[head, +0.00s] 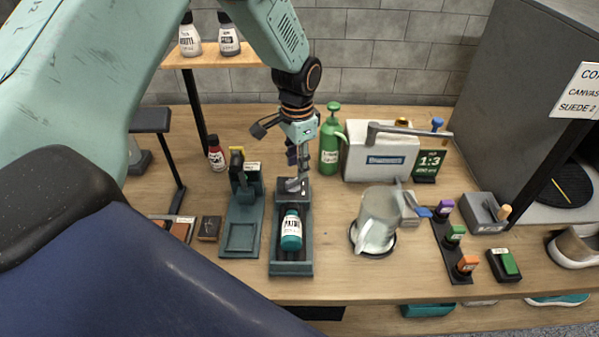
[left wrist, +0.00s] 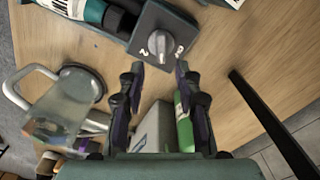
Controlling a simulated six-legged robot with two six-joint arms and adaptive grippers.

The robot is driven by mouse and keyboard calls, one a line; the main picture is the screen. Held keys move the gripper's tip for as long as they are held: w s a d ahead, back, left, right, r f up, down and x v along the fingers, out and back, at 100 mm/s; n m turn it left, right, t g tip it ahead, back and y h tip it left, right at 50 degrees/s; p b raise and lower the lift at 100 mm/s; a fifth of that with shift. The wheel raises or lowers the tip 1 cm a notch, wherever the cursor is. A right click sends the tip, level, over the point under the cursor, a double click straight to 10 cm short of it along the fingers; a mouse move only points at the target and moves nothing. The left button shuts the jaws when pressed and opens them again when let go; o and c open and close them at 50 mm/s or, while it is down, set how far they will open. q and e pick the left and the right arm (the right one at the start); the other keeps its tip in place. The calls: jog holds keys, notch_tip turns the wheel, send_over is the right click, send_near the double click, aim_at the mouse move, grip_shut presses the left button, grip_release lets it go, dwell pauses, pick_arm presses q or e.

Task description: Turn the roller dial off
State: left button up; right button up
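The roller dial (left wrist: 160,44) is a grey knob on a dark box at the back end of the roller bed (head: 277,268). Marks stand on either side of it in the left wrist view; one reads 2, the other is unclear. A teal bottle labelled PAINT (head: 291,231) lies in the bed. My left gripper (left wrist: 160,78) is open and empty, its two fingers apart, with the knob just beyond and between the tips. In the head view my left gripper (head: 298,178) hangs over the dial box and partly hides the knob. My right gripper is in neither view.
Left of the bed stands a dark green press-like holder (head: 241,238). A clear pitcher (head: 377,222) is right of the bed. A shelf post (head: 195,112) rises at left.

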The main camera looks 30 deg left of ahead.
aim_at(299, 185)
pick_arm(q)
jog(key=f, duration=0.2)
jog(key=w+f, duration=0.1)
jog(key=f, duration=0.1)
jog(key=shift+f, duration=0.1)
jog(key=shift+s+f, duration=0.1)
jog(key=shift+s, duration=0.05)
jog(key=shift+s+r, duration=0.2)
jog(key=shift+s, duration=0.2)
jog(key=shift+w+f, duration=0.35)
jog(key=shift+w, duration=0.15)
jog(key=c, duration=0.4)
jog(key=shift+s+r, duration=0.15)
jog(key=shift+s, duration=0.1)
grip_shut()
